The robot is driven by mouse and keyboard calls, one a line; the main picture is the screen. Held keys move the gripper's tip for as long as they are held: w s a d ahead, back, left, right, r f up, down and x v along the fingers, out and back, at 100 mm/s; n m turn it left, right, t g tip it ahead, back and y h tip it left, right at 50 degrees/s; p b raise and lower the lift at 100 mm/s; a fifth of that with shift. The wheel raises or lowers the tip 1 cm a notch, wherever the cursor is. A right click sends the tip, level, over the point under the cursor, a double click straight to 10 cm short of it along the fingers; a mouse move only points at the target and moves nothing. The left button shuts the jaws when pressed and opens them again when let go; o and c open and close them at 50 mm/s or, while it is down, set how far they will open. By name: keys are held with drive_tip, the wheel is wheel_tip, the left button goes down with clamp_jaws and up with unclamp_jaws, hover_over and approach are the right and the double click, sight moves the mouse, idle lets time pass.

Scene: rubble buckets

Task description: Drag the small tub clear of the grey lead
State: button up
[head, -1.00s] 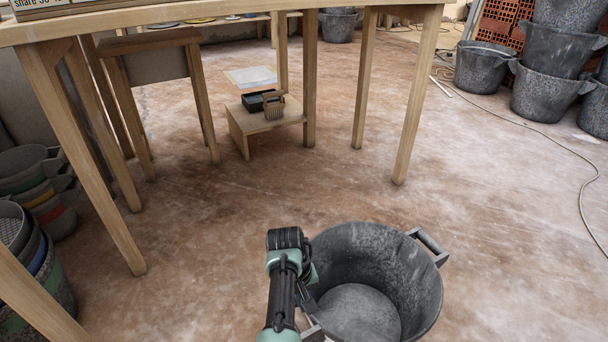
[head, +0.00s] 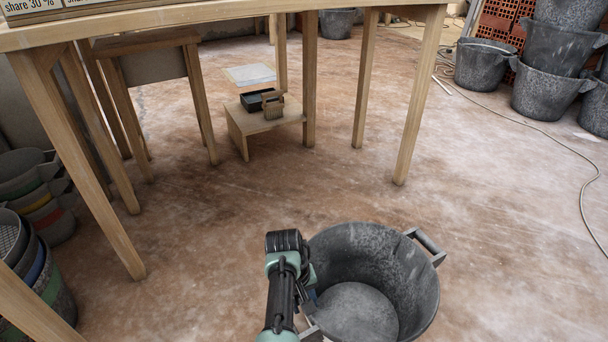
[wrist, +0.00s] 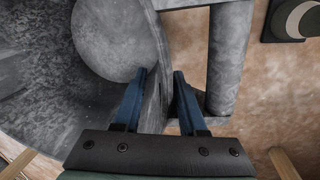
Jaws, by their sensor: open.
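A speckled dark grey tub (head: 410,262) stands upright and empty on the floor in front of me, with a handle at its upper right. The task does not show clearly in the picture which tub is the small one; this is the tub at my arm. My gripper (wrist: 160,73) is open, its blue fingers on either side of the tub's wall (wrist: 154,108), beside a handle (wrist: 230,60). In the head view the fingers are mostly hidden by my arm and the tub. The grey lead (head: 540,130) curves across the floor at the right, apart from this tub.
A wooden table (head: 240,28) stands ahead, its legs left of and beyond the tub. A low wooden step (head: 262,122) is under it. Stacked buckets stand at the left (head: 40,270) and far right (head: 548,90). Floor between the tub and the lead is clear.

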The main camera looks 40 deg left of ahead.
drive_tip(key=shift+s+f, duration=0.15)
wheel_tip(320, 180, up, 13)
drive_tip(key=s+a+p, duration=0.1)
drive_tip(key=p, duration=0.8)
drive_tip(key=shift+s+p, duration=0.3)
drive_tip(key=shift+p, duration=0.1)
